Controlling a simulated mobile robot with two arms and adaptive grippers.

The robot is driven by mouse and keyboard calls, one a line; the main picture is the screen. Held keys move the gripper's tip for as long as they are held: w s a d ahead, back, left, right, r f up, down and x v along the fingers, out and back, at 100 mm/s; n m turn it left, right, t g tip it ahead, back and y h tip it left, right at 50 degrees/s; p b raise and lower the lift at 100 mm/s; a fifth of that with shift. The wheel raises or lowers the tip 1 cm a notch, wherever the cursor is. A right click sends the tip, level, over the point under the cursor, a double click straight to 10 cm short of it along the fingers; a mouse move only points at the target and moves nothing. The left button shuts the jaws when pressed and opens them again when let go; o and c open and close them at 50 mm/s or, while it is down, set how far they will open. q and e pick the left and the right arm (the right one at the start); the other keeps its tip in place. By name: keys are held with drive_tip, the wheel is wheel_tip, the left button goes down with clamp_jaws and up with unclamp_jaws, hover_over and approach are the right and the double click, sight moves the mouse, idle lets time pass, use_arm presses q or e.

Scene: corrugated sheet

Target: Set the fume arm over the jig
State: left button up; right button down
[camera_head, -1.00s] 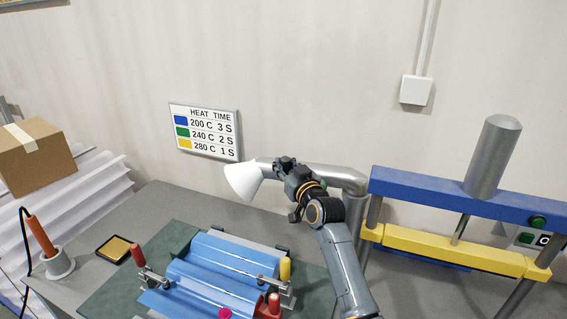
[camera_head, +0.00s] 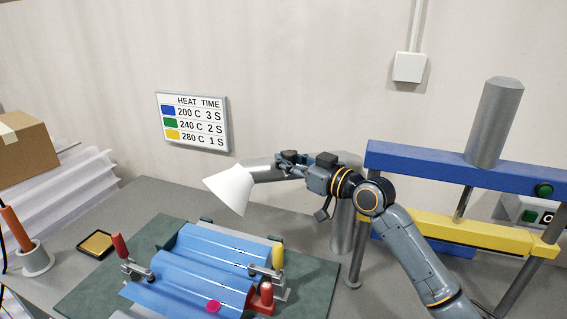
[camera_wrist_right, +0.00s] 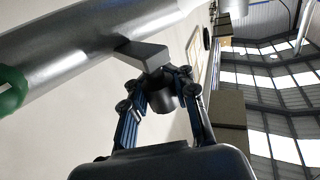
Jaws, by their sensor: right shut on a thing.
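The fume arm's white cone hood (camera_head: 230,187) hangs at the end of a grey tube (camera_head: 343,222) in the head view. It shows just above the back edge of the jig in the picture; its exact height cannot be told. My right gripper (camera_head: 286,162) is shut on the fume arm behind the hood. The right wrist view shows its fingers closed around a dark handle (camera_wrist_right: 162,98) under the silver tube (camera_wrist_right: 80,45). The jig (camera_head: 278,288) holds a blue corrugated sheet (camera_head: 205,265) on a green mat. My left gripper is out of view.
A press with a blue beam (camera_head: 430,168) and yellow bar (camera_head: 465,229) stands at the right, behind my right arm. A soldering iron (camera_head: 16,230) in its stand and a small tray (camera_head: 96,244) are at the left. A cardboard box (camera_head: 25,145) sits behind them.

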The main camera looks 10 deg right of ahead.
drive_tip(key=shift+d, duration=0.15)
drive_tip(key=c, duration=1)
unclamp_jaws()
drive_tip(key=shift+d, duration=0.1)
drive_tip(key=v, duration=1.2)
drive_tip(key=shift+r, duration=0.1)
